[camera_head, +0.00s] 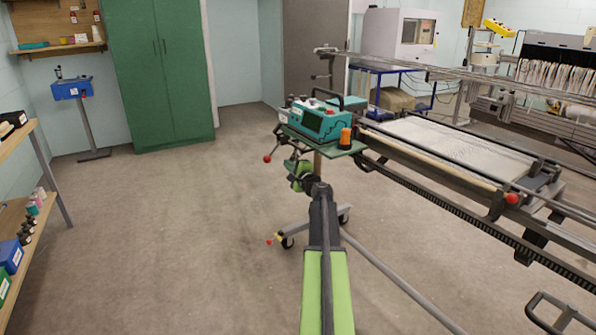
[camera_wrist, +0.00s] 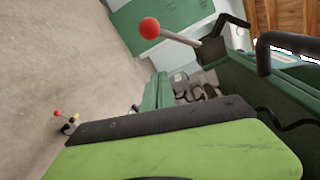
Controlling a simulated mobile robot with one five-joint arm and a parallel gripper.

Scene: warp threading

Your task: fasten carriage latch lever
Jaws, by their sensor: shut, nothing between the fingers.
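A lever with a red ball knob (camera_head: 267,158) sticks out at the left side of the teal machine carriage (camera_head: 318,120). In the wrist view the red-knobbed lever (camera_wrist: 150,28) has a pale rod that runs right to a dark block on the green carriage body (camera_wrist: 235,80). My gripper (camera_head: 300,172) is below the carriage, to the right of and lower than the knob. In the wrist view my lime-green gripper with its dark edge (camera_wrist: 160,122) fills the bottom. It is shut and empty, apart from the lever. I cannot tell whether the lever is fastened.
An orange spool (camera_head: 345,138) stands on the carriage shelf. A long dark rail (camera_head: 460,209) runs right, with another red knob (camera_head: 512,198). Castors and a red-tipped floor lever (camera_head: 268,240) are below. Open floor lies left, before the green cabinet (camera_head: 158,80).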

